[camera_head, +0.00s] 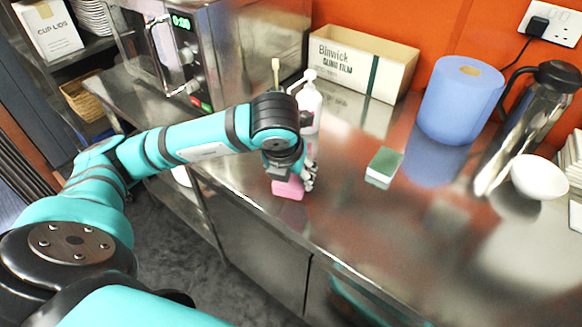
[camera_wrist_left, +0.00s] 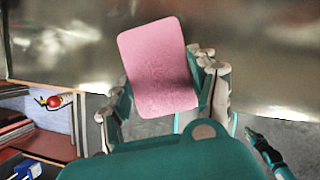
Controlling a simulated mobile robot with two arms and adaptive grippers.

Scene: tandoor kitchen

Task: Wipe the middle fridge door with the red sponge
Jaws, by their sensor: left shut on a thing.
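My left gripper (camera_head: 293,176) is shut on a pinkish-red sponge (camera_head: 287,190), near the front edge of the steel counter. In the left wrist view the sponge (camera_wrist_left: 158,62) sticks out beyond the fingers, its broad face towards the camera. I cannot tell whether it touches the counter top. Steel fronts, apparently fridge doors (camera_head: 262,244), show below the counter edge. A dark vertical gap parts one from another steel front at the bottom of the head view. Which is the middle door is not clear.
On the steel counter (camera_head: 330,215), a green-and-white sponge (camera_head: 384,167) lies right of my gripper. A white bottle (camera_head: 309,98) stands just behind the gripper. A film box (camera_head: 362,65), blue roll (camera_head: 458,100), steel flask (camera_head: 525,125) and white bowl (camera_head: 539,177) stand farther back or right.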

